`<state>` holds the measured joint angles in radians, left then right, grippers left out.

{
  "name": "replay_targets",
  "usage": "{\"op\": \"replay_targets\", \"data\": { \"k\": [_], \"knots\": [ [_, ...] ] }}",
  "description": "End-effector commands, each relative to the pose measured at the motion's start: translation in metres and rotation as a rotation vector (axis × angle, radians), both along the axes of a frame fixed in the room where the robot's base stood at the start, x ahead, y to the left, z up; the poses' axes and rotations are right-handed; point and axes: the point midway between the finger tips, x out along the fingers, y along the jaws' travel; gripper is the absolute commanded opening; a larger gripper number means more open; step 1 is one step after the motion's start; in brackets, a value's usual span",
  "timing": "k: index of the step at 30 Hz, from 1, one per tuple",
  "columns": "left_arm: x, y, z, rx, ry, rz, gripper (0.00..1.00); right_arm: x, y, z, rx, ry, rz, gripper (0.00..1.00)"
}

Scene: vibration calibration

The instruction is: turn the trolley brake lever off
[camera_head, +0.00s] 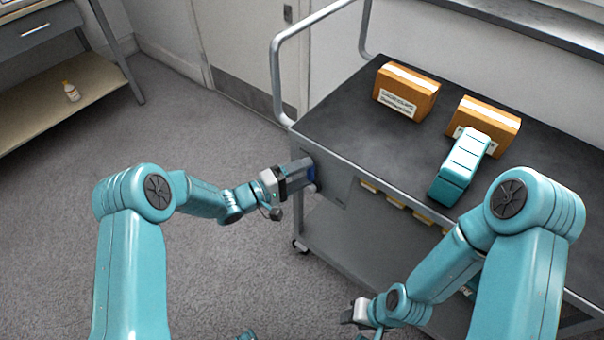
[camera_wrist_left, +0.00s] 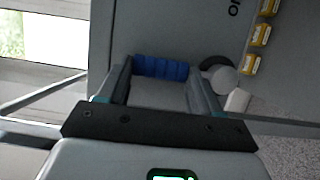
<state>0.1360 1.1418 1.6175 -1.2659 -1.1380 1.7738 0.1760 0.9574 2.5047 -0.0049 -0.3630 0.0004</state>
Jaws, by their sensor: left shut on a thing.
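The grey trolley (camera_head: 335,128) stands at the right in the head view, with a tubular handle (camera_head: 277,75) at its left end. The brake lever's blue grip (camera_head: 311,174) is at the trolley's near left corner. My left gripper (camera_head: 301,179) reaches it from the left and is shut on it. In the left wrist view the blue grip (camera_wrist_left: 160,68) lies between the two fingers of the left gripper (camera_wrist_left: 160,82). The fingers hide part of the lever. My right gripper (camera_head: 356,314) is low in front of the trolley, and its jaws are unclear.
Two orange-brown boxes (camera_head: 405,92) (camera_head: 484,126) stand on the trolley top. Yellow labels or boxes (camera_wrist_left: 258,36) line the trolley's side. The carpet (camera_head: 190,125) between is clear.

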Motion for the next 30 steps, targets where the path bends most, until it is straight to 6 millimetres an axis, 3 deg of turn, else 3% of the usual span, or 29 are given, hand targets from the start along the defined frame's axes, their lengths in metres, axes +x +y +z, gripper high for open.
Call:
{"op": "replay_targets", "data": {
  "k": [6,7,9,20,23,30],
  "knots": [
    [0.000,0.000,0.000,-0.007,0.008,-0.001,0.10,0.000,0.000,0.000,0.000,0.000,0.000,0.43],
    [0.000,0.000,0.000,-0.007,0.008,-0.001,0.74,0.000,0.000,0.000,0.000,0.000,0.000,0.43],
    [0.000,0.001,0.000,-0.006,0.007,-0.001,0.90,0.000,0.000,0.000,0.000,0.000,0.000,0.43],
    [-0.003,0.006,0.000,-0.003,0.005,0.000,0.90,0.000,0.000,0.001,0.000,0.000,0.000,0.43],
    [-0.010,0.020,0.000,-0.004,0.006,0.003,0.90,0.000,0.000,0.003,0.000,0.000,0.000,0.43],
    [-0.043,0.074,0.000,-0.004,0.006,0.005,0.90,0.000,0.000,0.008,0.000,0.000,0.000,0.43]
  ]
}}
